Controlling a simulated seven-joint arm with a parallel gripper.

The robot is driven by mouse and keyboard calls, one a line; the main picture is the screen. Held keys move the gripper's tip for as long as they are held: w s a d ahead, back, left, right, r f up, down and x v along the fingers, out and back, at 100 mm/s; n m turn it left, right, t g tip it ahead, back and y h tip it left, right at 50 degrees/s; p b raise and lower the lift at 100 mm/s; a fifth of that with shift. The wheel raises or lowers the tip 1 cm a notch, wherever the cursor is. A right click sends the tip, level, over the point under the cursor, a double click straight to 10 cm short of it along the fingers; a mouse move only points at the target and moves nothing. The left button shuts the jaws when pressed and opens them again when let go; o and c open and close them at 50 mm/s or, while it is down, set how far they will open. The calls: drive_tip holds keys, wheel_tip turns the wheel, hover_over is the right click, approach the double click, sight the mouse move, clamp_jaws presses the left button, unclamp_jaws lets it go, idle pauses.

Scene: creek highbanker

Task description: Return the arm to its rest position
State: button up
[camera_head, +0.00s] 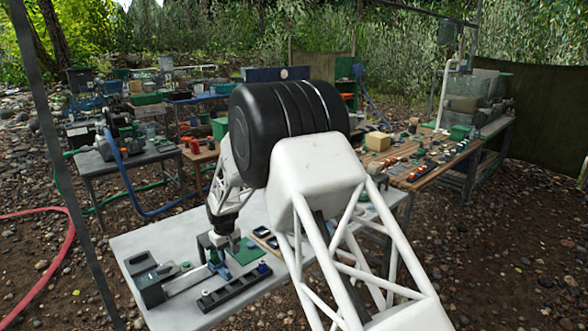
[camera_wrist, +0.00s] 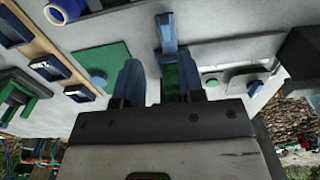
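My gripper (camera_head: 218,262) is low over the pale worktable (camera_head: 130,245) in the head view, at the end of my white arm. In the wrist view my gripper (camera_wrist: 160,75) shows two blue fingers standing apart, with white tabletop visible in the gap. A green piece (camera_wrist: 171,78) shows near the right finger, and a blue upright part (camera_wrist: 168,35) stands just beyond the fingertips. I cannot tell whether the fingers touch either one. My arm is bent and reaches down to the table, hiding part of its right side.
A green mat (camera_wrist: 103,66) lies left of the fingers, beside a wooden-edged tray (camera_wrist: 45,50) and a blue roll (camera_wrist: 66,10). A dark box (camera_head: 148,290) and a long black tray (camera_head: 232,288) lie near the table's front. Cluttered benches stand behind; a red hose (camera_head: 70,240) lies left.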

drive_tip(key=s+d+r+m, duration=0.1)
drive_tip(key=s+d+r, duration=0.5)
drive_tip(key=d+r, duration=0.35)
drive_tip(key=s+d+r+m+t, duration=0.1)
drive_tip(key=s+d+r+m, duration=0.1)
drive_tip(key=s+d+r, duration=0.55)
drive_tip(key=s+d+r+m, duration=0.1)
drive_tip(key=s+d+r, duration=0.4)
drive_tip(key=d+r, duration=0.55)
drive_tip(key=s+d+m, duration=0.1)
drive_tip(key=s+d, duration=0.5)
drive_tip(key=s, duration=0.5)
drive_tip(key=s+d+m+t, duration=0.1)
drive_tip(key=s+d+m, duration=0.1)
drive_tip(key=s+d, duration=0.4)
drive_tip(key=s+d+m, duration=0.2)
drive_tip(key=s+d, duration=0.5)
drive_tip(key=s, duration=0.9)
drive_tip(key=shift+r+t, duration=0.25)
drive_tip(key=shift+t, duration=0.05)
